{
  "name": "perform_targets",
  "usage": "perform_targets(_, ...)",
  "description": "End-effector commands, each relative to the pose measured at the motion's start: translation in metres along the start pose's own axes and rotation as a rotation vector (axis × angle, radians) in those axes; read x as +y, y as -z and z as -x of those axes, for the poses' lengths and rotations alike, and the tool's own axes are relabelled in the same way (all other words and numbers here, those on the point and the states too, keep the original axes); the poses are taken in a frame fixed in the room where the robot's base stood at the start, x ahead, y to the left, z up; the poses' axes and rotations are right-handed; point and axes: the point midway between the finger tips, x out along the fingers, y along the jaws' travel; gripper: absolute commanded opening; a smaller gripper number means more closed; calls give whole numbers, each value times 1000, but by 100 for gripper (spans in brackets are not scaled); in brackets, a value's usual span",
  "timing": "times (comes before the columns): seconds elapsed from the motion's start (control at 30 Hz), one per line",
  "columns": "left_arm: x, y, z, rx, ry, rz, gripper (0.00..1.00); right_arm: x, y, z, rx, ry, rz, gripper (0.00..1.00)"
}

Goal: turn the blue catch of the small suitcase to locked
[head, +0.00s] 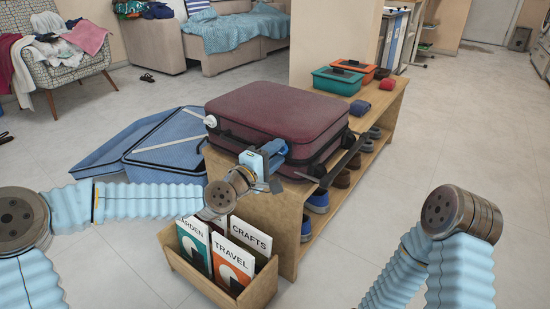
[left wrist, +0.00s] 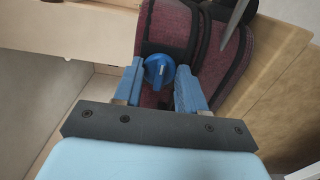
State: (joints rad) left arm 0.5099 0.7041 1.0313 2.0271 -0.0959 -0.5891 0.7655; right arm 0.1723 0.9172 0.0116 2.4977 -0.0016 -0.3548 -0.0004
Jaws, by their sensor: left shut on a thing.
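The small maroon suitcase (head: 275,112) lies flat and closed on a wooden bench. Its dark-edged side also shows in the left wrist view (left wrist: 208,62). The round blue catch (left wrist: 158,72) is on that side, with a raised ridge across its face; I cannot tell whether it is at locked. My left gripper (head: 272,158) is at the suitcase's near side and hides the catch in the head view. In the left wrist view, its blue fingers (left wrist: 160,86) are shut on the catch, one on each side. My right gripper is out of view.
The wooden bench (head: 268,222) carries teal (head: 338,80) and orange (head: 366,68) boxes behind the suitcase, with shoes below. A crate of books (head: 190,272) stands before it. An open blue suitcase (head: 165,142) lies on the floor at left. Floor at right is clear.

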Motion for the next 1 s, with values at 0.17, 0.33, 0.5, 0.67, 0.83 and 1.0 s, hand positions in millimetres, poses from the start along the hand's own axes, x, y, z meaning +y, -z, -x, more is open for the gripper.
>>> perform_targets(0.17,-2,0,0,-2,4,-29,10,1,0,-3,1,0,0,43)
perform_targets(0.33,-2,-1,0,-2,4,-36,10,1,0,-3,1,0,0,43)
perform_targets(0.5,-2,-1,0,-2,4,-36,10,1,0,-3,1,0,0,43)
perform_targets(0.67,-2,-1,0,-2,4,-35,51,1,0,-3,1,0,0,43)
perform_targets(0.83,-1,0,0,-1,2,-34,64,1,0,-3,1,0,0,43)
perform_targets(1.0,-1,0,0,-1,1,-34,64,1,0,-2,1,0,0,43)
